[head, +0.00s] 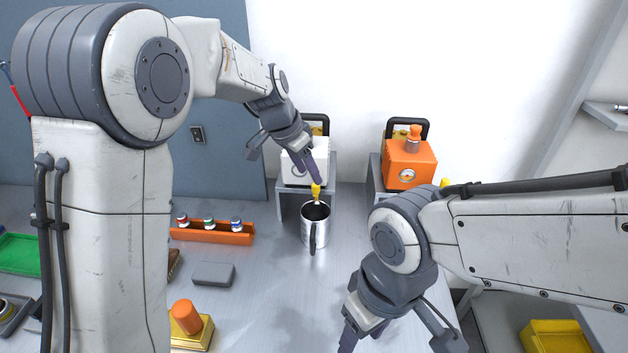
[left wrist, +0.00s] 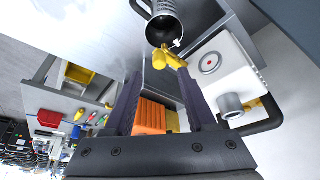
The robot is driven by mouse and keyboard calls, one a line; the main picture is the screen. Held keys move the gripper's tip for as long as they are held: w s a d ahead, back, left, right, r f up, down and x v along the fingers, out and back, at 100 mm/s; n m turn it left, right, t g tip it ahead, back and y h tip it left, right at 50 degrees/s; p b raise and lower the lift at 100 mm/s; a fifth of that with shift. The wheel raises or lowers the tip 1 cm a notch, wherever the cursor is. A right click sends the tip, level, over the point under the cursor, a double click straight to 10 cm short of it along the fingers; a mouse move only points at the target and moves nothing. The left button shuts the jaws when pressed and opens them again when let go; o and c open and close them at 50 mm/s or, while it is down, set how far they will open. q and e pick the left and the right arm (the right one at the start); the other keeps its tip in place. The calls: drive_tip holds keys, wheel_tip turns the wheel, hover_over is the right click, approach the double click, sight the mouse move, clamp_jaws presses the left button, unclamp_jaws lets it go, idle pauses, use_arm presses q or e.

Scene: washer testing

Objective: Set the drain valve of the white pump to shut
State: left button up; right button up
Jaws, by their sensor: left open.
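The white pump (head: 304,162) stands on a grey stand at the back centre, with a black handle on top. Its yellow drain valve (head: 316,190) hangs at the front, above a metal mug (head: 315,228). My left gripper (head: 286,168) is open in front of the pump and partly covers it. In the left wrist view, the yellow valve (left wrist: 170,58) shows between and just beyond the open fingertips (left wrist: 160,75); I cannot tell whether they touch it. The white pump (left wrist: 232,70) lies to the right there. My right gripper (head: 400,338) looks open and empty, low in front.
An orange pump (head: 410,164) with a gauge stands on its own stand at right. An orange rack (head: 212,233) with small coloured-top items, a grey block (head: 213,274) and an orange knob on a gold base (head: 190,318) are at left. A yellow bin (head: 556,338) is lower right.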

sight(314, 186)
use_arm(q)
drive_tip(key=x, duration=0.5)
drive_tip(key=shift+f+p, duration=0.1)
drive_tip(key=shift+p, duration=0.25)
clamp_jaws()
